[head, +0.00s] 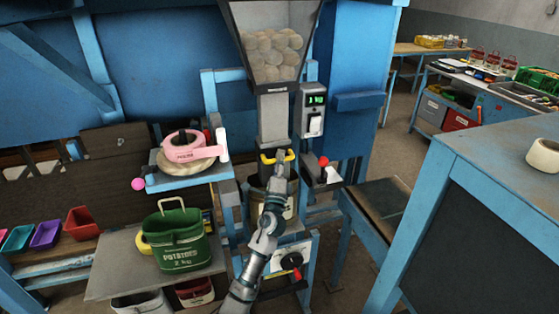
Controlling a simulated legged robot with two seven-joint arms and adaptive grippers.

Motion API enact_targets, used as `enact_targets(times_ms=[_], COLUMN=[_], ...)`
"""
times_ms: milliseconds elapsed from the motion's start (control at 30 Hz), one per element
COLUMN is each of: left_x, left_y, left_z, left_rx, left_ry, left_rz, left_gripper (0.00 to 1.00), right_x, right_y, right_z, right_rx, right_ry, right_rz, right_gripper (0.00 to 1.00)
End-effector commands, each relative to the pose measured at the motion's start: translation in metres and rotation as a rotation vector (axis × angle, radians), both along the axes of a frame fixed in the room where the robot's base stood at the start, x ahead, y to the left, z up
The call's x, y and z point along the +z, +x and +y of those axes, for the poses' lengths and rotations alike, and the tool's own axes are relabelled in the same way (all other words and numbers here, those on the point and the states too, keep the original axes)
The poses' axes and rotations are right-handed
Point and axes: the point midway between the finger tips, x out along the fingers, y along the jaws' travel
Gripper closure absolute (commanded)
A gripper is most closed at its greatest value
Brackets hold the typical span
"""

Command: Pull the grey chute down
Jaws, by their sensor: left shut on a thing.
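The grey chute (273,118) hangs upright under a hopper of round, pale potatoes (272,55). A yellow handle (265,159) is at the chute's lower end, above a dark-rimmed, beige container (256,203). My left gripper (282,163) reaches up from the bottom of the view and is shut on the yellow handle, at its right part. The fingers are small in the view, and my arm hides part of the container. My right gripper is not in view.
A green display (316,100) reads "1 kg" beside the chute. A red-knobbed lever (323,161) stands close to its right. A blue-framed bench (470,220) fills the right.

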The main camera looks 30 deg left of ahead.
Motion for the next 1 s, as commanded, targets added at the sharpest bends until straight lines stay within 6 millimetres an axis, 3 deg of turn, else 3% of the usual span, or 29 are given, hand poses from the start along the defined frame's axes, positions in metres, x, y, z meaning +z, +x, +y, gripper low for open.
enact_targets(times_ms=[33,333,367,467,767,1000], left_x=[-0.013,-0.017,-0.017,-0.017,-0.013,-0.032], left_y=[0.003,0.005,0.005,0.005,0.001,-0.026], left_z=[-0.005,-0.005,-0.005,-0.004,0.000,-0.013], left_rx=[-0.009,-0.010,-0.009,-0.010,-0.004,-0.005], left_ry=[-0.003,-0.006,-0.006,-0.007,-0.007,-0.008], left_rz=[0.018,0.024,0.025,0.024,0.016,0.018], left_gripper=[1.00,1.00,0.82,0.59,0.59,0.59], right_x=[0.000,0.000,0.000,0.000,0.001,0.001], right_y=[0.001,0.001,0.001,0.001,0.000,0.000], right_z=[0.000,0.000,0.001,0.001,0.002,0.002], right_rx=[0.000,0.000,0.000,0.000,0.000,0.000], right_ry=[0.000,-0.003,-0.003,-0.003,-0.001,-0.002], right_rz=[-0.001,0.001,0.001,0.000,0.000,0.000], right_gripper=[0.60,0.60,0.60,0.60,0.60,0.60])
